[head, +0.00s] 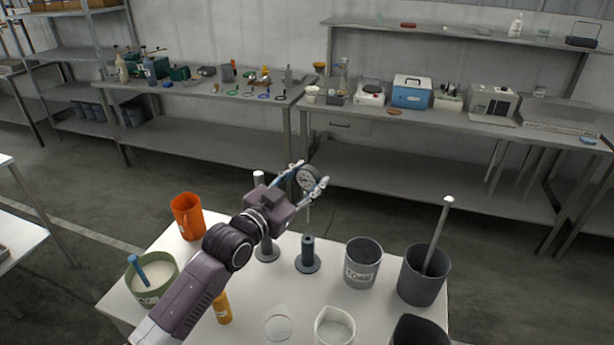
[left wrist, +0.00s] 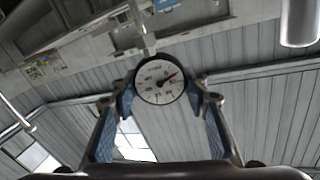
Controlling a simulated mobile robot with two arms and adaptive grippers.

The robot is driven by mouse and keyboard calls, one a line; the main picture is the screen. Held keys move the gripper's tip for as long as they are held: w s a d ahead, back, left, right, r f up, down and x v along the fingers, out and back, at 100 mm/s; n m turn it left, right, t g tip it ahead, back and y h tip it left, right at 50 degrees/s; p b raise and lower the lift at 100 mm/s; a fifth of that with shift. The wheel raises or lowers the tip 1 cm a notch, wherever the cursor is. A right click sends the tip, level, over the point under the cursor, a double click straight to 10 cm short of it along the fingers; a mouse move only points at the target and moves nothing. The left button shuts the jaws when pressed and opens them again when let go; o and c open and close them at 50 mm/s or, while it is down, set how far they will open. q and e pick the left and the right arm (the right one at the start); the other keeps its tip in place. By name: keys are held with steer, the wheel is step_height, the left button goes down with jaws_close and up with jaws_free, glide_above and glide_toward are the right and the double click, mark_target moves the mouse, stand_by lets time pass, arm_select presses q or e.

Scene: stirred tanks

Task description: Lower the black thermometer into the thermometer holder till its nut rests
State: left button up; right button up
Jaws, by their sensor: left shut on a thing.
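The black thermometer (head: 308,178) has a round pale dial with a black rim. My left gripper (head: 310,174) is shut on it and holds it in the air above the white table. A thin pale stem hangs below it. In the left wrist view the dial (left wrist: 160,79) shows between the blue pads of my left gripper (left wrist: 161,92). A dark grey stand (head: 307,254) with a round base and upright tube, which looks like the thermometer holder, stands on the table below the stem's tip, apart from it. Its nut is not clear. My right gripper is not in view.
A similar stand (head: 267,249) is to the left, partly behind my arm. An orange jug (head: 187,216), green tub (head: 146,290) and yellow bottle (head: 222,309) are on the left. Grey buckets (head: 362,266) (head: 421,283), one with a tall rod (head: 440,228), are on the right.

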mark_target(308, 223)
arm_select(q)
steer(key=shift+f+b, duration=0.35)
steer(key=shift+f, duration=0.3)
steer(key=shift+f+b, duration=0.35)
steer(key=shift+f, duration=0.15)
steer(key=shift+f+b, duration=0.9)
steer(key=shift+f, duration=0.4)
step_height(308, 223, down, 10)
steer(key=b, duration=0.7)
steer(key=shift+r, duration=0.15)
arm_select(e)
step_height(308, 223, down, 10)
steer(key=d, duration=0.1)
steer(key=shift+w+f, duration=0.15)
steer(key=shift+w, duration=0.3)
arm_select(q)
steer(key=o, duration=1.3)
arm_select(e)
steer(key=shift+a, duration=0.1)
